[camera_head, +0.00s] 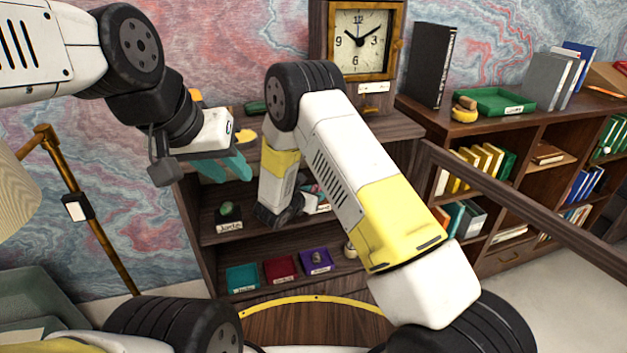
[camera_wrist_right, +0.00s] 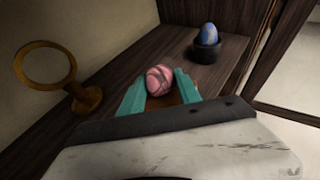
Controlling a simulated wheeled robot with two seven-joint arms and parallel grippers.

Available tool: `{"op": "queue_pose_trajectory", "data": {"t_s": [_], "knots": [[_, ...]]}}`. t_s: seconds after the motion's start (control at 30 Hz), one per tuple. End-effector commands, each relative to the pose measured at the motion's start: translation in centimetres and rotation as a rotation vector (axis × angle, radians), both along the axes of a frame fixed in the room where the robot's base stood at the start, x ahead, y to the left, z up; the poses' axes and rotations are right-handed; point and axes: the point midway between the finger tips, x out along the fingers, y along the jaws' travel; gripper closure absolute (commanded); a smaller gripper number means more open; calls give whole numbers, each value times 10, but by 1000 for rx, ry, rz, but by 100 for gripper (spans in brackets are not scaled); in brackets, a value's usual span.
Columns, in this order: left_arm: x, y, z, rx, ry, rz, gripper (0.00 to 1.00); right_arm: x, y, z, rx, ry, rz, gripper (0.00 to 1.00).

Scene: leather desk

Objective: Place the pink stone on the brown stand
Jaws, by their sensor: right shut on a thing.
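The pink stone (camera_wrist_right: 161,79), egg-shaped with darker veins, sits between the teal fingers of my right gripper (camera_wrist_right: 158,82) in the right wrist view. The gripper is shut on it, above or at a dark wooden shelf. A brown patch shows low behind the stone and fingers; I cannot tell if it is the brown stand or whether the stone touches it. In the head view my right arm reaches into the shelf and hides most of this. My left gripper (camera_head: 224,166) is open and empty, in front of the shelf's upper left.
A blue egg-shaped stone (camera_wrist_right: 208,34) stands in a dark holder (camera_wrist_right: 207,52) to the right of the pink stone. A brass ring on a stand (camera_wrist_right: 86,98) is at the left. Teal, red and purple trays (camera_head: 281,268) line the lower shelf. A green stone (camera_head: 228,210) sits above them.

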Motion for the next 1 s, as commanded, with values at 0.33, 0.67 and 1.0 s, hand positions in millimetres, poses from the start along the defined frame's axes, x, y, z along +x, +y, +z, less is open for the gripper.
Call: {"op": "queue_pose_trajectory", "data": {"t_s": [0.33, 0.67, 1.0], "knots": [[0, 0, 0, 0, 2, 0, 68, 0, -1, -5, -1, -2, 0, 100], [0, 0, 0, 0, 2, 0, 68, 0, -1, -5, 0, -1, 0, 38], [0, 0, -1, 0, 2, 0, 68, -3, 6, 6, 1, -3, -2, 38]]}}
